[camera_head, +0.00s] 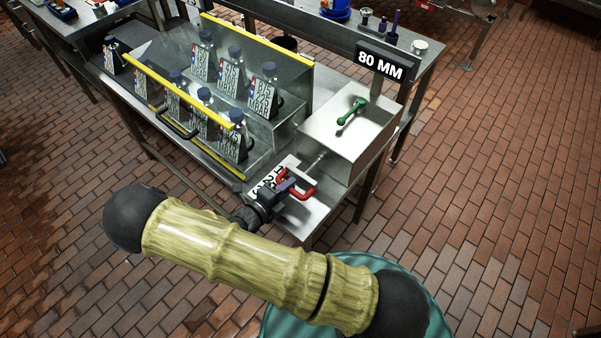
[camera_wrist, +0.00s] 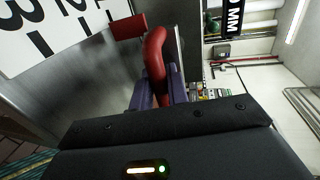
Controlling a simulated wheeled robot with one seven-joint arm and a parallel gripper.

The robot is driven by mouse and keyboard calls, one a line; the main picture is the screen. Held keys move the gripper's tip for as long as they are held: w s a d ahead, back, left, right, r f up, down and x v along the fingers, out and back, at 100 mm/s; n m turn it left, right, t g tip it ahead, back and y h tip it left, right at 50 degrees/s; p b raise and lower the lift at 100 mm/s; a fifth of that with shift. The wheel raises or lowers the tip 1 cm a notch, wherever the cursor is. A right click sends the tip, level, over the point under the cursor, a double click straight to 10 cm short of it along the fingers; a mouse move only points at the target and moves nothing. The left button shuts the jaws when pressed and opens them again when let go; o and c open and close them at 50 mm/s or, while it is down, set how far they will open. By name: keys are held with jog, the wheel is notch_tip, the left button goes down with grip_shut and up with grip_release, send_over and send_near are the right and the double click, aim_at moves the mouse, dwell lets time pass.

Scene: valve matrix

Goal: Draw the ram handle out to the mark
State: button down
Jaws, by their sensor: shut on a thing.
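The ram handle (camera_head: 309,184) is a red U-shaped grip on a thin metal rod that runs out of the front of a pale metal box (camera_head: 335,136). A white scale plate with black numerals (camera_head: 284,172) lies beside it on the bench. My gripper (camera_head: 286,186) is at the near left of the handle with its purple fingers shut on the red bar. In the wrist view the purple fingers (camera_wrist: 160,92) close around the red handle (camera_wrist: 155,55), and the scale plate (camera_wrist: 55,30) shows at upper left. The mark itself cannot be made out.
A sign reading 80 MM (camera_head: 380,67) stands behind the box, which has a green lever (camera_head: 352,111) on top. A clear case with yellow edges (camera_head: 262,42) holds several labelled bottles left of the box. Brick floor is free to the right.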

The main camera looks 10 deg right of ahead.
jog(key=v, duration=0.3)
jog(key=shift+s+a+f+p, duration=0.15)
jog(key=shift+a+f+p, duration=0.15)
jog(key=shift+f, duration=0.05)
jog(key=c, duration=1.4)
grip_release()
jog(key=shift+c, duration=0.2)
jog(key=b+v, duration=0.2)
jog(key=v, duration=1.5)
jog(key=shift+a, duration=0.15)
jog(key=shift+r, duration=0.1)
